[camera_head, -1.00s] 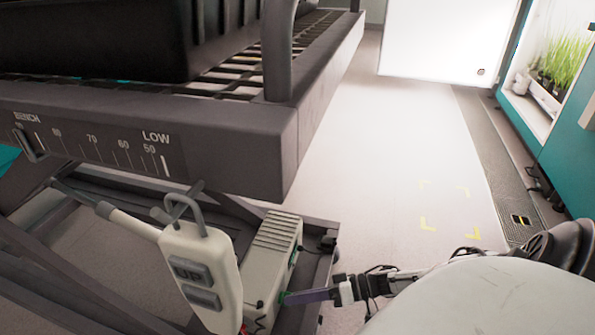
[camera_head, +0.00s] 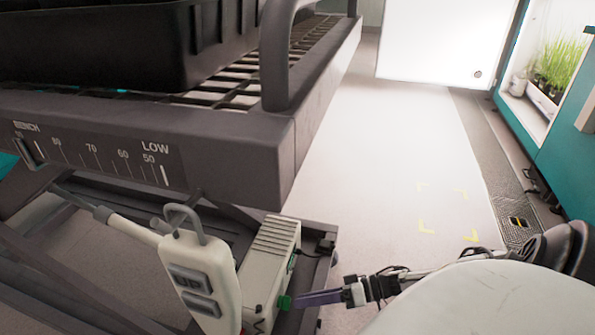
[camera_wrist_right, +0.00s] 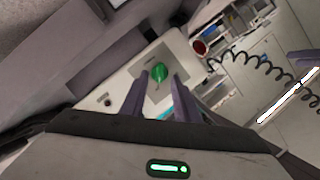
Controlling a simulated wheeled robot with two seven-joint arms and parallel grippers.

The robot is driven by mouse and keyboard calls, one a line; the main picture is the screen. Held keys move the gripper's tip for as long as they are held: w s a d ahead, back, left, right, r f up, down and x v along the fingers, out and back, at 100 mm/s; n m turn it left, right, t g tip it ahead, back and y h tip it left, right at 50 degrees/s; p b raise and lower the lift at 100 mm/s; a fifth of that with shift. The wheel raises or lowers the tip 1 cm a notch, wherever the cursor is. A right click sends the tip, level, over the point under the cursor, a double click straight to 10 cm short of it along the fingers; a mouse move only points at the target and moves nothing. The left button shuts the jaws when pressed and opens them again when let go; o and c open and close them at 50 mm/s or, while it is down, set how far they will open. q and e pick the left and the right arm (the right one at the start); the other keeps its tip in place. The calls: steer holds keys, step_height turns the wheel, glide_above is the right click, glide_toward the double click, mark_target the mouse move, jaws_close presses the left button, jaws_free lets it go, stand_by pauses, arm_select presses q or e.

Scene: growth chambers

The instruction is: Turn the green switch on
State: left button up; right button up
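The green switch (camera_head: 284,302) is a small green knob on the end face of a pale box (camera_head: 268,262) under the bench's corner. In the right wrist view the green switch (camera_wrist_right: 158,73) sits on a pale panel, just beyond the fingertips. My right gripper (camera_head: 297,299) comes in from the right, its purple fingers pointing at the switch. In the right wrist view its two fingers (camera_wrist_right: 154,82) are apart, with a narrow gap and nothing held. I cannot tell whether they touch the knob. My left gripper is not in view.
A hand control (camera_head: 200,280) marked UP hangs on the bench front beside the box. The dark bench (camera_head: 235,150) with a height scale and a black tray (camera_head: 140,50) overhangs the box. The pale floor (camera_head: 385,170) to the right is clear. A red round part (camera_wrist_right: 199,47) shows in the wrist view.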

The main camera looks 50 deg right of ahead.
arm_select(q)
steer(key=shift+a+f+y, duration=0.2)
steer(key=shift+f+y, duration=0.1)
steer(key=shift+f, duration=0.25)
arm_select(e)
steer(key=v, duration=0.7)
